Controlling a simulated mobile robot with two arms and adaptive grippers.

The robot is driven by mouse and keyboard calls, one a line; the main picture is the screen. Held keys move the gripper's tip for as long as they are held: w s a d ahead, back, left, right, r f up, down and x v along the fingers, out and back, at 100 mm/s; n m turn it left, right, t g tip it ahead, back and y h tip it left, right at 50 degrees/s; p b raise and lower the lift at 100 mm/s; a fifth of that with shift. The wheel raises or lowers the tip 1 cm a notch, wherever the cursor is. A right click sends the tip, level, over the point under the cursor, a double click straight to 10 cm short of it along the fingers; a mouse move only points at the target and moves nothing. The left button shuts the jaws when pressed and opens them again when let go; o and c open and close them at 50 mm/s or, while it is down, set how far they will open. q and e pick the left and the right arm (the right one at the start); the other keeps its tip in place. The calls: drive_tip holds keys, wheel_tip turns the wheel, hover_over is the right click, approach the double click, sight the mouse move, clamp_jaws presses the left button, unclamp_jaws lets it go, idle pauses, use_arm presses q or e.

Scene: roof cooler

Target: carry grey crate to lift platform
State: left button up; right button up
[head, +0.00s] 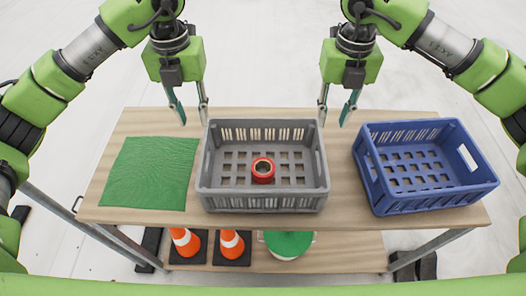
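The grey crate (262,203) stands upright in the middle of a wooden table, with slotted walls and a handle opening at each short end. A small red ring-shaped object (263,170) lies inside it on the crate floor. My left gripper (191,112) is open beyond the crate's upper left corner, with nothing between its fingers. My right gripper (333,113) is open beyond the crate's upper right corner, also empty. Neither gripper appears to touch the crate. I see no lift platform that I can identify in the head view.
A blue crate (433,203) stands right of the grey crate, slightly turned. A green mat (150,173) lies flat at the left. The wooden table (336,214) has a lower shelf with orange-and-white cones (186,241) and a green-topped round object (288,244). Pale floor surrounds it.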

sight(203, 150)
use_arm(q)
drive_tip(key=shift+s, duration=0.25)
use_arm(e)
drive_tip(key=shift+s, duration=0.25)
